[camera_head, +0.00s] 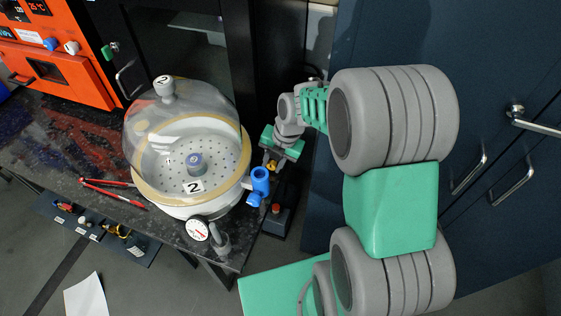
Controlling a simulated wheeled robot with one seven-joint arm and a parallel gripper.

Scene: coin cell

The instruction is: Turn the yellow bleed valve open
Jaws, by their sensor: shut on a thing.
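The yellow bleed valve (272,166) shows as a small yellow piece at the right side of the glass vessel, just above a blue valve body (259,181). My gripper (271,160) reaches down to it from the upper right and is shut on the yellow valve. The fingers and wrist hide most of the valve, so its handle angle cannot be told.
The domed glass vessel (131,150) marked 2 stands on the dark speckled bench (62,172). A dial gauge (198,229) is at its front. A black box with a red button (277,215) is close below my gripper. Red-handled tongs (112,192) lie left. Dark cabinets (510,60) fill the right.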

